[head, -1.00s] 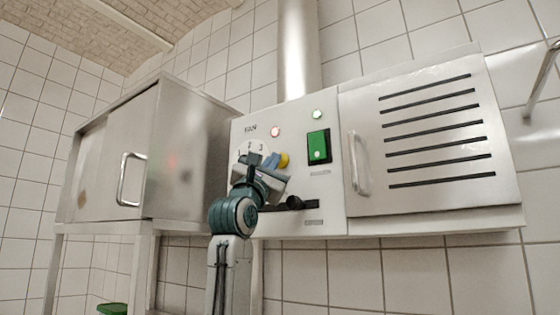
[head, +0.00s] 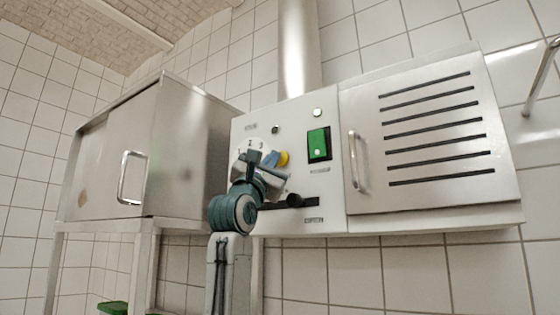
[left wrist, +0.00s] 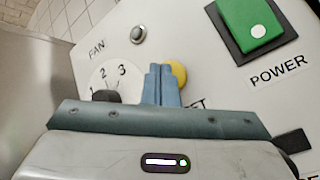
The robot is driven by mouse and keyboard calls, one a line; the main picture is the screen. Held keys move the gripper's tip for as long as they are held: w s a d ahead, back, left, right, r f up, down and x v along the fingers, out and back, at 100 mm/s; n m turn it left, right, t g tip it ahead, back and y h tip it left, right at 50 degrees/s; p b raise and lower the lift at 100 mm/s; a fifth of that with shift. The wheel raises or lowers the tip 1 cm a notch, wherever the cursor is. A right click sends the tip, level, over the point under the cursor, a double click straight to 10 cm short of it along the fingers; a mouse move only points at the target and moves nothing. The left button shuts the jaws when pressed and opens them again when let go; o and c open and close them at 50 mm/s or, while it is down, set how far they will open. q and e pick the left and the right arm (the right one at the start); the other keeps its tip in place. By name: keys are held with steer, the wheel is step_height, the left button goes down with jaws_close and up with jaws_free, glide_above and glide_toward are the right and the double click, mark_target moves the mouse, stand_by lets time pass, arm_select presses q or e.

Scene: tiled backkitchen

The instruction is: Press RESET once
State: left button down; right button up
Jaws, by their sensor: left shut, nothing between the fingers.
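The RESET button is a round yellow knob (head: 283,158) on the white control panel (head: 240,130). It also shows in the left wrist view as a yellow disc (left wrist: 180,72), partly hidden behind my fingers. Its label is mostly covered; only "ET" is readable. My left gripper (head: 262,158) is shut and empty, just left of the button in the head view. In the left wrist view its blue fingertips (left wrist: 160,72) overlap the button's left side. I cannot tell whether they touch it. My right gripper is not in view.
A numbered FAN dial (left wrist: 105,95) sits left of the button, with a dark lamp (head: 275,129) above. A green POWER switch (head: 318,144) and a black slider knob (head: 294,201) are nearby. A louvred door (head: 430,190) stands right, a steel cabinet (head: 180,150) left.

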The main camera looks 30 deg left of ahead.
arm_select(q)
steer(key=shift+s, duration=0.45)
steer(key=shift+s+b, duration=0.1)
steer(key=shift+b, duration=0.2)
steer(key=s+b, duration=0.2)
steer(key=s, duration=0.1)
steer(key=s+b, duration=0.1)
steer(key=shift+s+a, duration=0.25)
steer(key=shift+s, duration=0.15)
